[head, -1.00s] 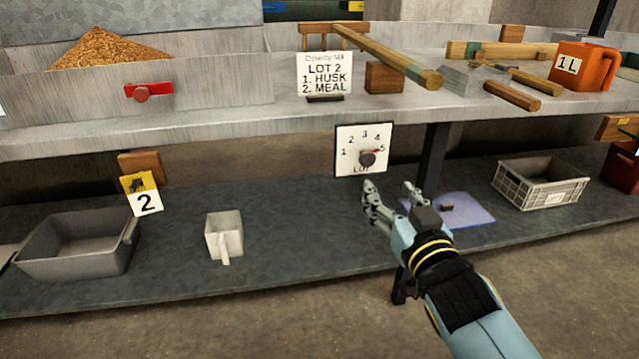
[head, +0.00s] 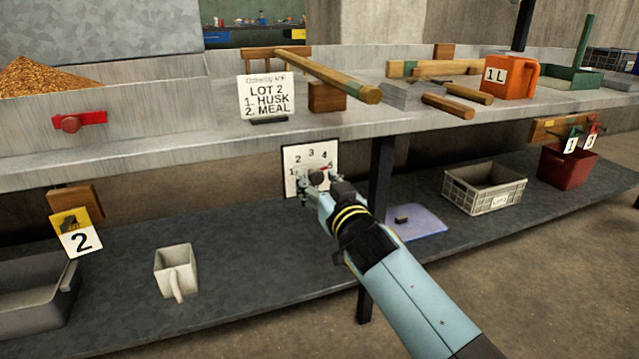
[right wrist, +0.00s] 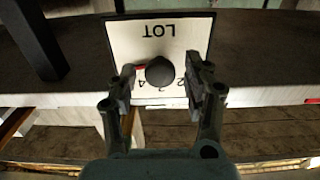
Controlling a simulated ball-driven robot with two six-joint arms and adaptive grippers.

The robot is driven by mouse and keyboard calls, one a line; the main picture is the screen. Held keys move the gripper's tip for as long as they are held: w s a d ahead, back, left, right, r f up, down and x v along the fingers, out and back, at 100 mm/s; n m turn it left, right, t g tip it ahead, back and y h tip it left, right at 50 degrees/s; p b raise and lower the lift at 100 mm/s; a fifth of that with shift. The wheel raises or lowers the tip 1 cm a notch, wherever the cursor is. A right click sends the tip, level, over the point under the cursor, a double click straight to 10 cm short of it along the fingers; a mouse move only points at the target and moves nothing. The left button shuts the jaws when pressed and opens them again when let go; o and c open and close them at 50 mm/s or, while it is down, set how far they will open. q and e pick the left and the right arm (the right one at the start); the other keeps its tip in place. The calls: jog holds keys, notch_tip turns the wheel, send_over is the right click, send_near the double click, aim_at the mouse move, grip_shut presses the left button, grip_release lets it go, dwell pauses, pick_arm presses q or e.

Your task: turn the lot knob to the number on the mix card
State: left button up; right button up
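The mix card (head: 266,98) stands on the upper shelf and reads LOT 2, 1. HUSK, 2. MEAL. Below it, the white dial plate (head: 296,158) has numbers 1 to 5 around the dark lot knob (head: 317,175). The knob's red pointer is at the 5. In the right wrist view the plate is upside down and the knob (right wrist: 160,73) is between my fingers. My right gripper (head: 318,183) is open in front of the dial, one finger on each side of the knob (right wrist: 160,92), with gaps visible. My left gripper is out of view.
The shelf edge (head: 200,150) runs just above the dial. A dark post (head: 379,172) stands close to its right. A white scoop (head: 176,268), a blue mat (head: 425,222) and a grey crate (head: 484,190) are on the lower shelf.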

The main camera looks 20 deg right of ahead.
grip_shut()
jog(key=shift+n, duration=0.3)
jog(key=n, duration=0.6)
jog(key=shift+n, duration=0.5)
dwell(0.4)
